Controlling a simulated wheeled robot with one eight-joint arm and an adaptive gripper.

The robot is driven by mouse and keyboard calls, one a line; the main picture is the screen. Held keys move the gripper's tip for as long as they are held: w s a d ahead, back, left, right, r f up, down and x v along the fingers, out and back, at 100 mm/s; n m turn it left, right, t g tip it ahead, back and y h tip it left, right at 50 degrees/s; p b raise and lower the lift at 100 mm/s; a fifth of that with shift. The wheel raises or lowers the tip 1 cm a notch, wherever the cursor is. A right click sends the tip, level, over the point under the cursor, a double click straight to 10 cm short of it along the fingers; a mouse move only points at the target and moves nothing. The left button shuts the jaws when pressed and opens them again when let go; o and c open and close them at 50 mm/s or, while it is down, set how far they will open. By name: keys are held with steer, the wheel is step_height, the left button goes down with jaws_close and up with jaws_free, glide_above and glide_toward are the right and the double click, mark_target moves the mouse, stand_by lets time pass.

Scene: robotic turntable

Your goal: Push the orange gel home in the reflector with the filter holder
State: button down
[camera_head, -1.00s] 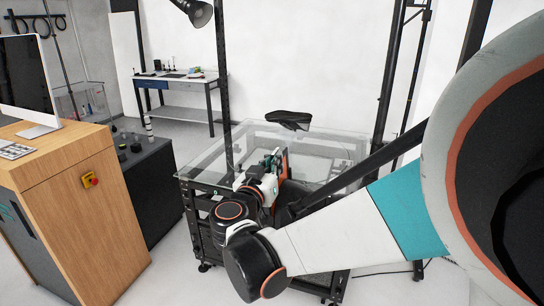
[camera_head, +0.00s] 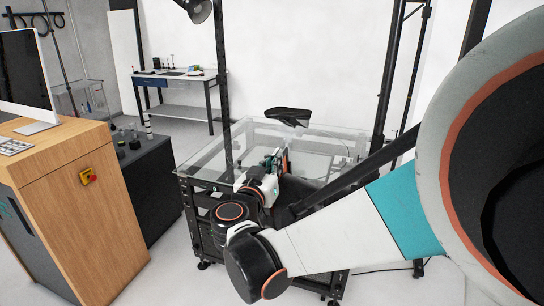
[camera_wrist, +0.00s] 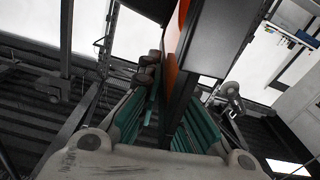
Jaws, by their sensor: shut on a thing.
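My gripper (camera_head: 272,160) is over the near part of the glass-topped table (camera_head: 212,157), small and partly hidden by my own arm in the head view. In the wrist view its teal fingers (camera_wrist: 163,112) are shut on a dark, flat bar or frame (camera_wrist: 181,108). The orange gel (camera_wrist: 173,48) shows there as a narrow strip, nearly edge-on, beside a broad dark panel (camera_wrist: 215,38). I cannot tell where the filter holder ends and the reflector begins, nor how far in the gel sits. A thin orange edge shows by the gripper in the head view.
A black, crumpled-looking object (camera_head: 287,116) is at the table's far side. Dark uprights (camera_head: 222,80) stand around the table. A wooden cabinet (camera_head: 75,205) and a dark low unit (camera_head: 147,185) are at left. A workbench (camera_head: 178,77) stands behind.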

steer(key=shift+d+f+b, duration=0.1)
steer(key=shift+f+b, duration=1)
steer(key=shift+f, duration=0.3)
steer(key=c, duration=1.7)
jaws_free()
steer(key=shift+r, duration=0.1)
step_height(320, 180, up, 17)
steer(key=a+p, duration=0.1)
steer(key=p, duration=1.3)
steer(key=shift+w+a+r+p, duration=0.2)
steer(key=shift+w+a+p, duration=0.05)
steer(key=shift+a+p, duration=0.15)
steer(key=shift+d+f, duration=0.1)
